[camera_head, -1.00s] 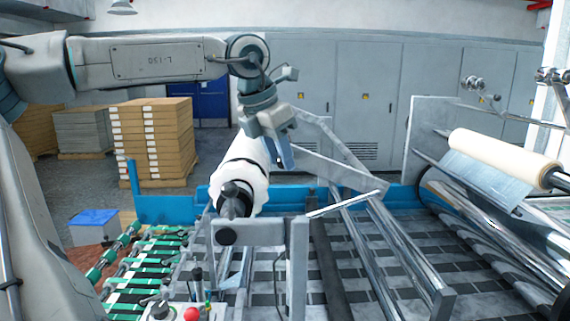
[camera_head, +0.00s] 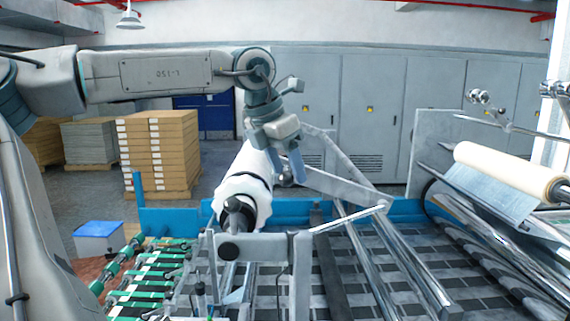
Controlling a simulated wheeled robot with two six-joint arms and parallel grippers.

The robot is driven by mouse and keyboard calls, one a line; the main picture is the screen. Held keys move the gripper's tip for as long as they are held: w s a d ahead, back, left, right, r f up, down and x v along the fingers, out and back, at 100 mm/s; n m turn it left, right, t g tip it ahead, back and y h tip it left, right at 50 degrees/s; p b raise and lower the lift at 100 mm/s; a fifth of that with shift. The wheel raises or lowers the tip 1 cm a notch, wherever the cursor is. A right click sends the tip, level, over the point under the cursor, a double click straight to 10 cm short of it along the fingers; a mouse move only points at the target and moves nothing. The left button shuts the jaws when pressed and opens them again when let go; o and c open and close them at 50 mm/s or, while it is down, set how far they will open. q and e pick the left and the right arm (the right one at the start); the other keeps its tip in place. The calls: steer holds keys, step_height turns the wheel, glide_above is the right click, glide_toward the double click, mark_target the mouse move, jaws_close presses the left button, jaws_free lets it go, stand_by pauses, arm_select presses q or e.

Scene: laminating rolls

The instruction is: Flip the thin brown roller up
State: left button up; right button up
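I cannot pick out a thin brown roller with certainty. A cream-coloured roll (camera_head: 510,172) lies slanted on the right of the machine, with a grey sheet (camera_head: 490,190) hanging from it. A white roll (camera_head: 246,186) on a dark shaft (camera_head: 236,214) sits in the middle on a grey frame. My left gripper (camera_head: 289,168) points down just right of the white roll's far end, by the slanted grey frame arm. Its fingers look narrow and partly overlap, so their gap is unclear. Nothing is clearly held. My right gripper is out of view.
Chrome bars (camera_head: 388,262) and a dark bar (camera_head: 330,268) run along the machine bed. A blue rail (camera_head: 178,220) crosses behind. Stacked boards (camera_head: 158,155) stand at the back left, and grey cabinets (camera_head: 375,110) line the wall.

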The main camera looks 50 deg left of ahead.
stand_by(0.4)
arm_select(q)
steer(key=shift+s+r, duration=0.1)
steer(key=shift+r, duration=0.2)
steer(key=b+v, duration=0.2)
steer(key=v, duration=0.8)
steer(key=shift+b, duration=0.3)
